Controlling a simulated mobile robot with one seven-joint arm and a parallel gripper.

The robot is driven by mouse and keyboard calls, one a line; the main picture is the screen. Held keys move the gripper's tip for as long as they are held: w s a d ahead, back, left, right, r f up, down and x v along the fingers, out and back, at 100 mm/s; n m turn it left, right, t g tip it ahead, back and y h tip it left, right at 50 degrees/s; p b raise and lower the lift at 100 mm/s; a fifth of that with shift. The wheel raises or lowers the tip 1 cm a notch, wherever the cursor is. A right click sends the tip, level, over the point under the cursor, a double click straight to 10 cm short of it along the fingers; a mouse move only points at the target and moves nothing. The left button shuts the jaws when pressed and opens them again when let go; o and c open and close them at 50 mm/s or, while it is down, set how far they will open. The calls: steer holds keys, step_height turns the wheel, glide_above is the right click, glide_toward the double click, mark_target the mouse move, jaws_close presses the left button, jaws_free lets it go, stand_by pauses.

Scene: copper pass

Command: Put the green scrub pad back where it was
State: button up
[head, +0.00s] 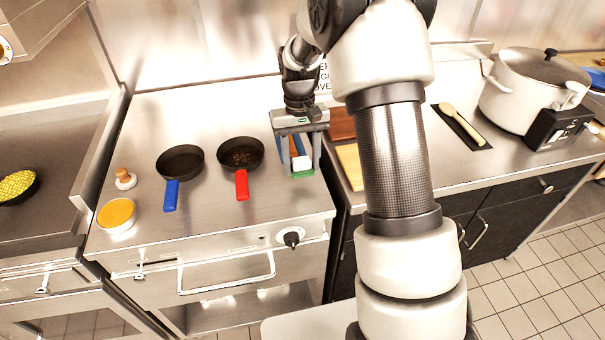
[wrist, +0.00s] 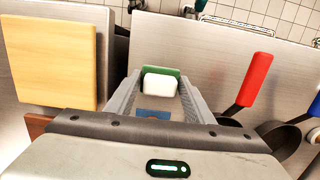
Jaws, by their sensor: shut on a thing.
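The green scrub pad (head: 303,174) shows as a green layer with a white block at the fingertips of my gripper (head: 301,167). In the wrist view, the green pad (wrist: 150,70) and its white block (wrist: 160,84) sit between the two grey fingers (wrist: 160,88). My gripper points down and is shut on the pad, near the right front part of the steel cooktop. I cannot tell whether the pad touches the surface. A blue strip (wrist: 153,114) shows below, between the fingers.
A red-handled pan (head: 241,155) stands just left of my gripper, with a blue-handled pan (head: 180,160) further left. A yellow board (head: 350,165) and a brown board (head: 341,124) lie on the right. A big pot (head: 525,95) stands far right. The cooktop's front edge is close.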

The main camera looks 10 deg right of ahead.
mark_target(302, 173)
steer(key=shift+f, duration=2.15)
steer(key=o, duration=0.9)
steer(key=shift+o, duration=0.3)
